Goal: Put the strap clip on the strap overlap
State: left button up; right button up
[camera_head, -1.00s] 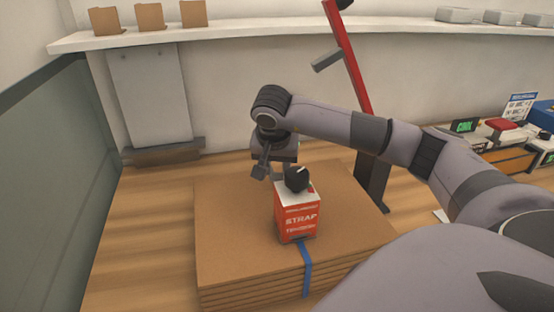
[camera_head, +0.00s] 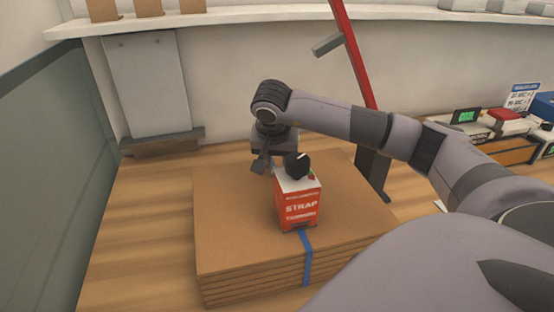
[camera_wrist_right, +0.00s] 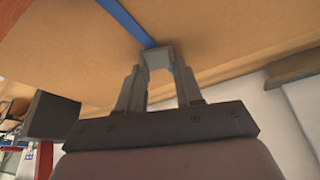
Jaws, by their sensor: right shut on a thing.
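A blue strap (camera_head: 306,262) runs down the front of the cardboard stack (camera_head: 235,235). A red and white strap tensioner (camera_head: 298,208) with a black knob stands on the stack over the strap line. My right gripper (camera_head: 270,165) is low over the stack behind the tensioner, partly hidden by it. In the right wrist view my right gripper (camera_wrist_right: 160,78) is shut on the grey strap clip (camera_wrist_right: 157,54). The blue strap (camera_wrist_right: 124,20) leads up to the clip there; I cannot tell whether they touch. The strap overlap is not clearly seen. My left gripper is out of view.
A red post (camera_head: 352,55) with a dark foot stands behind my right arm. A shelf (camera_head: 235,19) with cardboard boxes runs along the back wall. A bench with small devices (camera_head: 500,120) is at the right. Wooden floor left of the stack is clear.

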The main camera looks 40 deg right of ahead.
jog(key=shift+f, duration=0.3)
jog(key=o, duration=1.1)
jog(key=v, duration=0.7)
jog(key=shift+b, duration=0.45)
jog(key=shift+a, duration=0.1)
